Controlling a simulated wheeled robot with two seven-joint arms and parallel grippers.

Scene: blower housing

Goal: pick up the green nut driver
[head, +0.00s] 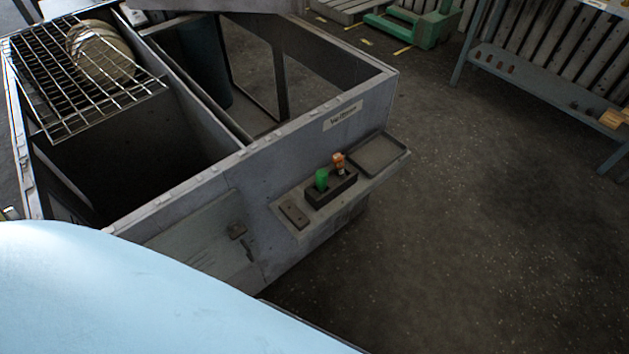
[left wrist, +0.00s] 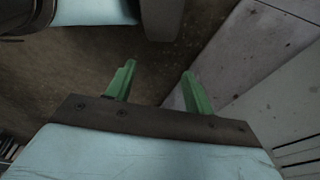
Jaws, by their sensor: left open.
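The green nut driver (head: 321,179) stands upright in a dark holder block (head: 331,190) on the small shelf of the grey housing, seen in the head view. An orange-handled tool (head: 339,162) stands beside it in the same block. My left gripper (left wrist: 157,85) shows in the left wrist view with its two green fingers apart and nothing between them. The nut driver is not visible in that view. Neither gripper shows in the head view; a large light-blue part of me fills its lower left.
The shelf (head: 292,226) juts from the front of the housing (head: 200,245). A shallow tray (head: 376,153) is at its right end and a flat dark piece (head: 294,214) at its left. A wire grate (head: 55,95) lies on the housing. The floor (head: 480,230) to the right is clear.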

